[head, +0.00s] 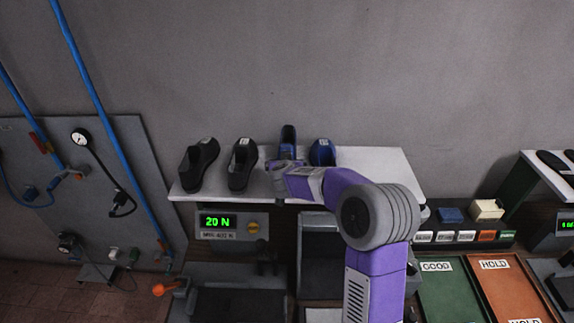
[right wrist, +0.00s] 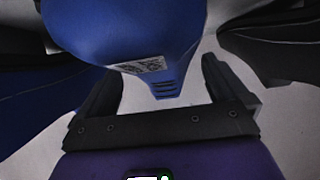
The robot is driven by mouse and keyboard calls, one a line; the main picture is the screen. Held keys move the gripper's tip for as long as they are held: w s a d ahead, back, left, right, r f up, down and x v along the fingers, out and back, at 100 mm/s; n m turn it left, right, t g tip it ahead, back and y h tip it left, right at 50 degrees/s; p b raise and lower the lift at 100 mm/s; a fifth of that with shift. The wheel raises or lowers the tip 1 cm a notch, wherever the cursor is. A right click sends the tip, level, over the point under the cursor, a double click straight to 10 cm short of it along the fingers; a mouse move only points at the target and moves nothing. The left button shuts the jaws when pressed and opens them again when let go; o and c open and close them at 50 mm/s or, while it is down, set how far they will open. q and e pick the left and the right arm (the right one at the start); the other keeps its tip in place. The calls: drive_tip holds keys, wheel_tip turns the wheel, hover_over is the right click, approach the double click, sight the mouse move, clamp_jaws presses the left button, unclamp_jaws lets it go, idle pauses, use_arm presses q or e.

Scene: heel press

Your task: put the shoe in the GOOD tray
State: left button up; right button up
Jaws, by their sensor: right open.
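Two black shoes, the left one (head: 199,165) and the one beside it (head: 242,165), and two blue shoes stand on the white shelf (head: 385,170). My right gripper (head: 280,168) is at the left blue shoe (head: 288,138), hiding its lower part. In the right wrist view the open fingers (right wrist: 160,88) stand on either side of the narrow end of a blue shoe (right wrist: 125,32) with a printed label. I cannot tell whether they touch it. The right blue shoe (head: 322,152) is just beside. The green GOOD tray (head: 447,290) is at lower right. My left gripper is out of view.
A red HOLD tray (head: 500,285) adjoins the GOOD tray. A display reading 20 N (head: 217,222) sits below the shelf. In the right wrist view, a dark shoe (right wrist: 275,42) and another blue shape (right wrist: 40,105) flank the gripper closely.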

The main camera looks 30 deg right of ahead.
drive_tip(key=x, duration=0.3)
drive_tip(key=shift+w, duration=0.15)
drive_tip(key=shift+r, duration=0.1)
drive_tip(key=c, duration=1.2)
wheel_tip(320, 180, up, 10)
drive_tip(key=p, duration=0.4)
drive_tip(key=shift+r, duration=4)
